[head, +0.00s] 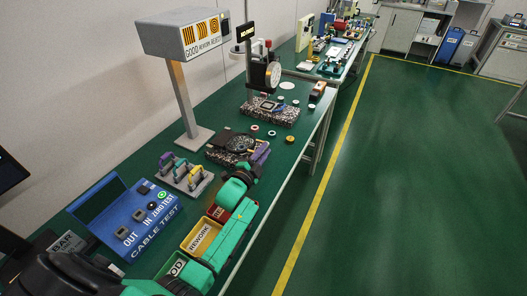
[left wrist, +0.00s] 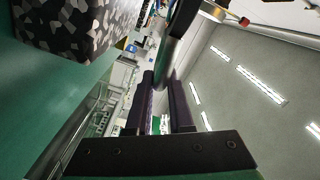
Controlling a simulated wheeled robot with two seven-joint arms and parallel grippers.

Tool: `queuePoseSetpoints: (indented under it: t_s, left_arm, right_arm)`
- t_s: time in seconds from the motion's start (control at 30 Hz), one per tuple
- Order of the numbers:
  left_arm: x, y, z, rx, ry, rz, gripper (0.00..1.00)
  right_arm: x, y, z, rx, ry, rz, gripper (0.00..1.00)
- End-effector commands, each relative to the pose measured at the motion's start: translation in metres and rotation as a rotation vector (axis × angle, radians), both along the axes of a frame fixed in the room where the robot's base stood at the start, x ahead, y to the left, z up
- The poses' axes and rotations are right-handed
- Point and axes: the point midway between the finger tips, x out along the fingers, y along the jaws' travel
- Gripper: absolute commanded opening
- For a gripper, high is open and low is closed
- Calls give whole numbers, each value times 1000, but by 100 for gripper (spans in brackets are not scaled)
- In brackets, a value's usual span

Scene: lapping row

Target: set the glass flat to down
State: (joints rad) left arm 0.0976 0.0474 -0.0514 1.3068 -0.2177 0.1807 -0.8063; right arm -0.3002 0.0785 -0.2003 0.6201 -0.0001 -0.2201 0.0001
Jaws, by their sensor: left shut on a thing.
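A black-and-white speckled block (head: 222,156) with a dark flat top part and a round dark piece (head: 241,144) stands on the green bench. I cannot clearly tell which part is the glass flat. My left gripper (head: 263,152) is at the right side of this block, its dark purple fingers partly hidden by my green arm. In the left wrist view the fingers (left wrist: 166,105) are shut on a dark grey rod-like part (left wrist: 178,42). The speckled block (left wrist: 65,22) shows at the upper left there. My right gripper is not in view.
A dial gauge stand (head: 262,72) on another speckled base (head: 272,112) stands beyond. The aisle at right is clear.

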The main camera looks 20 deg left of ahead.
Motion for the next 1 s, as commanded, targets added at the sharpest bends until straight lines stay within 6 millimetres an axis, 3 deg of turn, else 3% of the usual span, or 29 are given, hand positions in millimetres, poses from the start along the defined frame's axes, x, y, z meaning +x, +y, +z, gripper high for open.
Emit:
queuePoseSetpoints:
  t_s: [0.2,0.23,0.3,0.67,0.77,1.0]
  left_arm:
    - [0,3,0,-2,2,5,0]
    - [0,3,0,-2,2,5,24]
    - [0,3,0,-2,2,5,47]
    - [-3,2,0,-1,-1,3,47]
    - [-13,3,0,-1,1,3,47]
    - [-58,7,-1,-1,3,4,47]
  right_arm:
    - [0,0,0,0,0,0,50]
    - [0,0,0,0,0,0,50]
    - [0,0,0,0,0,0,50]
    - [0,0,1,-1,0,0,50]
    - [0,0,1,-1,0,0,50]
    - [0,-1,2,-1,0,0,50]
